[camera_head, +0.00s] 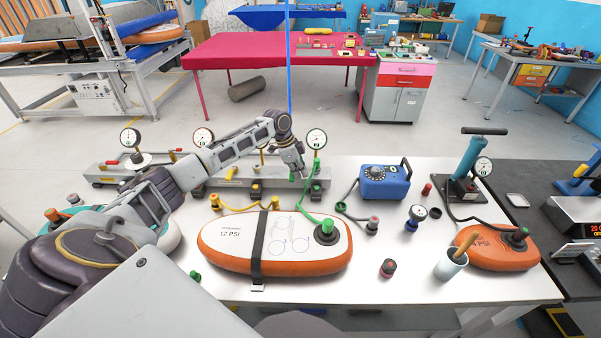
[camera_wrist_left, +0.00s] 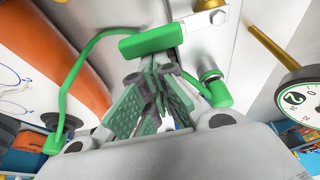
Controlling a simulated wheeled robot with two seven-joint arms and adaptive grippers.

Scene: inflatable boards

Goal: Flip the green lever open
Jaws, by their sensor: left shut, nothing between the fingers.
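The green lever (camera_wrist_left: 150,42) shows in the left wrist view as a green bar mounted on the pale manifold. In the head view the green lever (camera_head: 299,177) is a small green piece at the right part of the manifold. My left gripper (camera_head: 293,165) is right at the lever, and its fingers partly hide that spot. In the wrist view my left gripper (camera_wrist_left: 156,75) is shut and empty, its fingertips just beside the green bar. I cannot tell whether they touch it. My right gripper is not in view.
A pressure gauge (camera_head: 316,139) stands on the manifold (camera_head: 220,181) near the gripper. A green hose (camera_wrist_left: 82,70) runs beside the lever toward the orange board (camera_head: 330,262). A blue pump box (camera_head: 385,182) stands to the right. The white table (camera_head: 440,285) has clear patches in front.

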